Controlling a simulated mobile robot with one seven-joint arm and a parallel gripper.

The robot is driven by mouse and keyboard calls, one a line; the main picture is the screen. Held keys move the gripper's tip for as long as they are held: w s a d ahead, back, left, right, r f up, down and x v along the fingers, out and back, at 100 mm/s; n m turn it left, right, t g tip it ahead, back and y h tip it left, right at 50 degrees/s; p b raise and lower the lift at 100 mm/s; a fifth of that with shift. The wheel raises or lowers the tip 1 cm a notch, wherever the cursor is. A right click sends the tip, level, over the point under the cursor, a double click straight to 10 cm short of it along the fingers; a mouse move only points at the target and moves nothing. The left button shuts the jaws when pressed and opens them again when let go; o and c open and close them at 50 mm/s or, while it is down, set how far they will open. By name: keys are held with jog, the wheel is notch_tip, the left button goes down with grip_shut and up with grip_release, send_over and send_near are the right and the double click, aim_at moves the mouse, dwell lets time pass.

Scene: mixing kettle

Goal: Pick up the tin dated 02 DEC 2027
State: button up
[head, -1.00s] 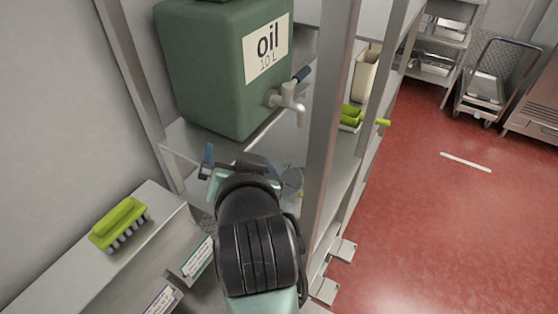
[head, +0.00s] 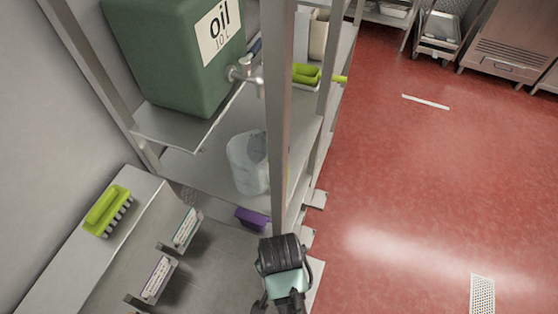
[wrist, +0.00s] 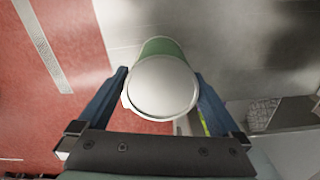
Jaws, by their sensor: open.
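In the wrist view, a round tin (wrist: 163,86) with a pale grey lid and a green side shows between the two blue fingers of my gripper (wrist: 161,76). The gripper is open, with one finger on each side of the tin. I cannot tell whether either finger touches it. No date is readable on it, as I see mostly its lid. In the head view, my wrist is at the bottom centre. The fingers and the tin are not discernible there.
A rack post (head: 277,110) stands close beside my arm. A green oil container (head: 175,60), a clear jug (head: 247,165) and a purple item (head: 252,218) are on the shelves. A green brush (head: 107,210) lies at left. Red floor (head: 430,180) at right is open.

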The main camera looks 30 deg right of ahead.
jog(key=shift+a+f+p, duration=0.1)
jog(key=shift+f+p, duration=0.45)
jog(key=shift+f, duration=2.1)
grip_shut()
